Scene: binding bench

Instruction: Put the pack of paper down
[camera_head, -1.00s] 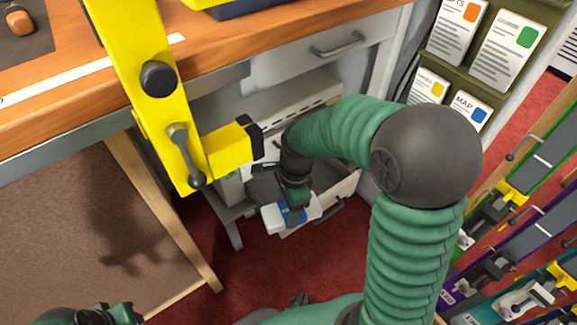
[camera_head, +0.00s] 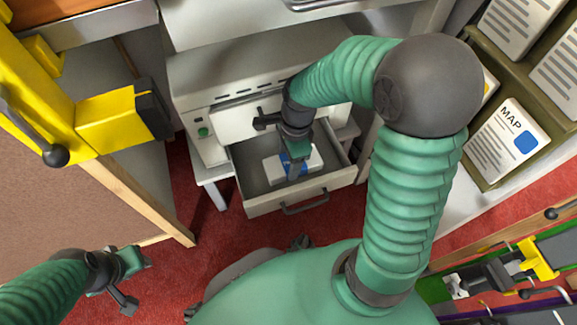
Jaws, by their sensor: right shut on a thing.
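The pack of paper (camera_head: 272,169) is white with a blue band. My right gripper (camera_head: 295,168) is shut on it from above. The pack is over or inside the open drawer (camera_head: 299,199) of the grey machine under the bench; whether it touches the drawer floor I cannot tell. My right forearm and the gripper body hide part of the pack. My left gripper (camera_head: 135,280) is at the lower left, away from the pack, over the red floor; its finger opening is not clear.
The grey machine (camera_head: 230,75) stands on a low stand. A yellow clamp arm (camera_head: 110,118) juts in at left above a wooden-edged board (camera_head: 140,195). A rack of cards (camera_head: 507,140) is at right. Red floor shows in front of the drawer.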

